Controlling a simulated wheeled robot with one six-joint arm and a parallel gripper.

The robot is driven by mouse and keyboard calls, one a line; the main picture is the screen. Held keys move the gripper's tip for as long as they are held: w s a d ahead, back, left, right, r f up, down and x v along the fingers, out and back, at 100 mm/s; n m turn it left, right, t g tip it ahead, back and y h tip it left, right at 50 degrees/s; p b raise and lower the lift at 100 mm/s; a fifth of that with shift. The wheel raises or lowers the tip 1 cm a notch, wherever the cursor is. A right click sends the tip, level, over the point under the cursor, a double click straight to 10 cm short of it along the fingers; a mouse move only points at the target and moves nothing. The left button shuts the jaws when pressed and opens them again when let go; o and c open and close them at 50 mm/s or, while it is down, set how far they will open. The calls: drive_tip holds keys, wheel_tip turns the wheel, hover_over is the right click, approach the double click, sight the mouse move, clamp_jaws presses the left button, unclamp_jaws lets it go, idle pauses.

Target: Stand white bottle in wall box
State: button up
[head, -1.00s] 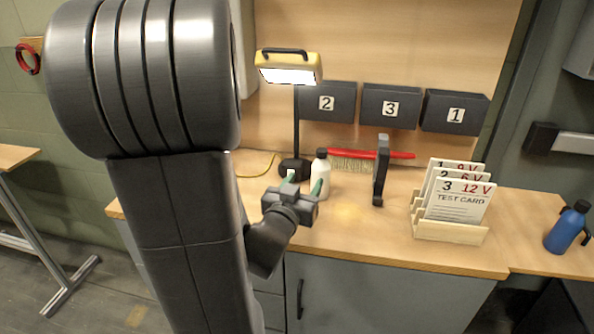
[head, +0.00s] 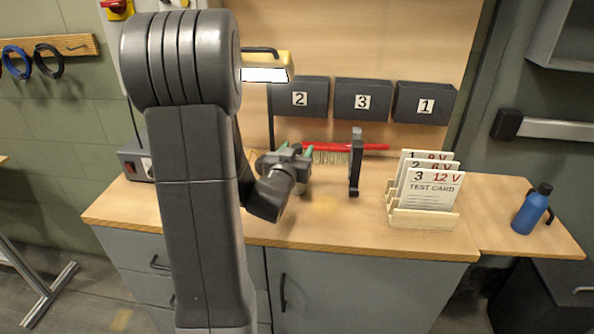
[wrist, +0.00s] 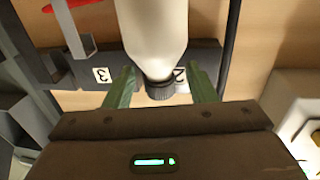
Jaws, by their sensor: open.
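The white bottle (wrist: 152,35) with a dark ribbed cap stands on the bench; in the head view it is almost wholly hidden behind my gripper (head: 296,150). In the wrist view the bottle appears cap down, and its neck and cap lie between the two green fingers of my gripper (wrist: 162,76). The fingers are open, with a gap on both sides of the cap. Three dark wall boxes hang on the back panel, labelled 2 (head: 300,112), 3 (head: 362,115) and 1 (head: 425,118). Their insides do not show.
A lamp (head: 265,73) rises behind my gripper. A red-handled brush (head: 350,146) and a dark upright stand (head: 355,165) are right of it. A test-card rack (head: 424,219) and a blue bottle (head: 531,209) stand farther right. The front middle of the bench is clear.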

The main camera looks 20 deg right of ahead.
drive_tip(key=shift+w, duration=0.1)
clamp_jaws()
drive_tip(key=shift+r, duration=0.1)
